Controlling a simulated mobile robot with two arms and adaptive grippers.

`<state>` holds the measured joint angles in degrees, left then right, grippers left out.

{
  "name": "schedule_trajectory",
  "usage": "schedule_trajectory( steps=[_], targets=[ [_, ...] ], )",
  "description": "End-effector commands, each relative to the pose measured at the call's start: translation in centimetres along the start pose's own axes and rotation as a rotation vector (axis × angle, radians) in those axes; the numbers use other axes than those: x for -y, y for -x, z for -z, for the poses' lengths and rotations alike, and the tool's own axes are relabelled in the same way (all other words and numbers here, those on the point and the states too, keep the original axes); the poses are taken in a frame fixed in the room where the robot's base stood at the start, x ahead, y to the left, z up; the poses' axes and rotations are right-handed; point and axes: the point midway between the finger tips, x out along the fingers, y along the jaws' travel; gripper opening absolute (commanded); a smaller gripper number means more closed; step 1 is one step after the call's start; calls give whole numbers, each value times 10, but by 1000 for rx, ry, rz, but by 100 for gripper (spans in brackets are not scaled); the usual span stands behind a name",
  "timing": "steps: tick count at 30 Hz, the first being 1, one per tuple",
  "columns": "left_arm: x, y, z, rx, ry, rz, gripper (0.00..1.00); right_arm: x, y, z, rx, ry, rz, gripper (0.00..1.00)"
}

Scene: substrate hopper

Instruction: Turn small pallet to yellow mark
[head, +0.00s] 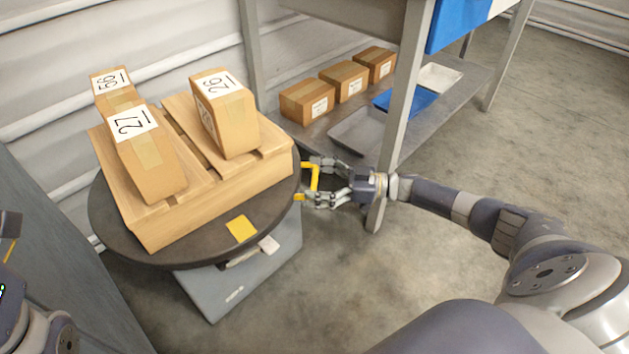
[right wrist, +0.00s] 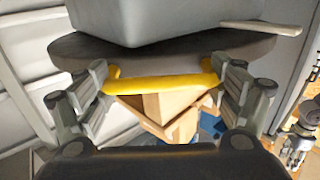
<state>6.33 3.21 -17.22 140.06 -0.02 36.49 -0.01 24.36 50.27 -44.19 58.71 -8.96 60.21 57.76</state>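A small wooden pallet (head: 190,216) lies on a dark round turntable (head: 130,253) and carries three labelled cartons, two at the left (head: 150,165) and one at the right (head: 228,120). A yellow square mark (head: 241,229) is on the turntable's front rim, apart from the pallet. The right wrist view shows the handle (right wrist: 160,85) between the fingers. A small part of my left arm shows at the lower left; its finger state is unclear.
A grey base box (head: 245,275) carries the turntable. A rack post (head: 398,120) stands close behind my right gripper. The rack's lower shelf holds several cartons (head: 344,80) and shallow trays (head: 405,101). A grey panel (head: 60,250) stands at the left. The floor in front is clear.

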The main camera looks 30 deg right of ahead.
Motion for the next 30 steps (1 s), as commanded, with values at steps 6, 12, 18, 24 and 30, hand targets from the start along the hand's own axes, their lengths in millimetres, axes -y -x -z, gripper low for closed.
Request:
schedule_trajectory(
  steps=[6,12,18,24,30],
  targets=[
    [0,0,0,-1,0,0,40,0,-2,3,-6,5,3,100],
    [0,0,0,0,0,0,40,0,0,1,-1,6,2,100],
    [0,0,-1,2,-1,1,40,-1,12,0,2,6,-1,100],
    [0,0,0,1,0,0,40,-1,53,-1,5,5,-1,100],
    [0,0,0,1,0,0,40,0,92,0,1,5,1,100]
  ],
)
